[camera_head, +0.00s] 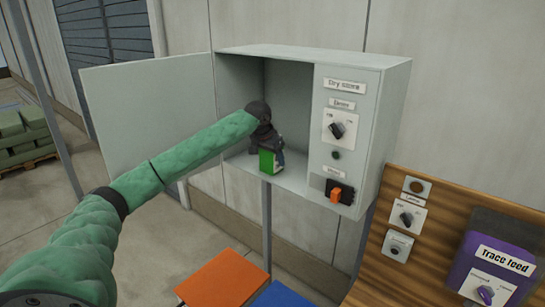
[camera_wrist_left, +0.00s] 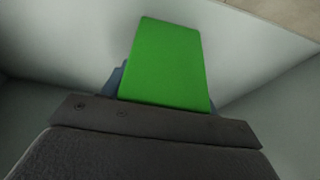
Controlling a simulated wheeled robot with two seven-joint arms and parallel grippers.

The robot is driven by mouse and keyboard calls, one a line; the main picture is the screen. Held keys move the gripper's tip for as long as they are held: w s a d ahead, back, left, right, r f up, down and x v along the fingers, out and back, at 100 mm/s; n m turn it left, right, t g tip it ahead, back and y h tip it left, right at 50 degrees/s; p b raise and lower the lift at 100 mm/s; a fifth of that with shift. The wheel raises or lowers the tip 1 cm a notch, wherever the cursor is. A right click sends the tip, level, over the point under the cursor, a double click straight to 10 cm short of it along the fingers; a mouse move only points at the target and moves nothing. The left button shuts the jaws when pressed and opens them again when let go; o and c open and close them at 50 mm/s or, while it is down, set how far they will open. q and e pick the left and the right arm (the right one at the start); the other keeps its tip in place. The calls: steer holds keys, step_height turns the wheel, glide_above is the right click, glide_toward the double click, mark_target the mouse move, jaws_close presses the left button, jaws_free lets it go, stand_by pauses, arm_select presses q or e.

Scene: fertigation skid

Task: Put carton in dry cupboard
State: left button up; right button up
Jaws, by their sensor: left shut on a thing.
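The green carton (camera_head: 268,162) is in the open compartment of the dry cupboard (camera_head: 394,110), near its front edge. It also shows as a bright green face in the left wrist view (camera_wrist_left: 166,62). My left gripper (camera_head: 269,147) is shut on the carton from above. The cupboard floor is close below the carton; I cannot tell whether they touch. The cupboard door (camera_head: 150,108) stands wide open to the left. The gripper hides the carton's upper part. My right gripper is not in view.
The cupboard's right panel carries a dark knob (camera_head: 337,130) and an orange switch (camera_head: 336,195). An orange block (camera_head: 222,280) and a blue block (camera_head: 282,294) are below. A wooden board with a purple Trace feed unit (camera_head: 492,262) is at right. The compartment behind the gripper looks empty.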

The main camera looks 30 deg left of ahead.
arm_select(q)
steer(key=o, duration=1.2)
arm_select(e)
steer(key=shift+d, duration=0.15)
arm_select(q)
steer(key=shift+r, duration=0.1)
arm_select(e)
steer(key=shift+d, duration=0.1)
arm_select(q)
steer(key=shift+s+r+b, duration=0.3)
steer(key=shift+r+b, duration=0.15)
steer(key=shift+b, duration=0.2)
steer(key=b+v, duration=0.2)
steer(key=v, duration=0.2)
steer(key=shift+r+b, duration=0.25)
steer(key=shift+b, duration=0.15)
steer(key=b+v, duration=0.2)
steer(key=v, duration=0.4)
steer(key=shift+r, duration=0.2)
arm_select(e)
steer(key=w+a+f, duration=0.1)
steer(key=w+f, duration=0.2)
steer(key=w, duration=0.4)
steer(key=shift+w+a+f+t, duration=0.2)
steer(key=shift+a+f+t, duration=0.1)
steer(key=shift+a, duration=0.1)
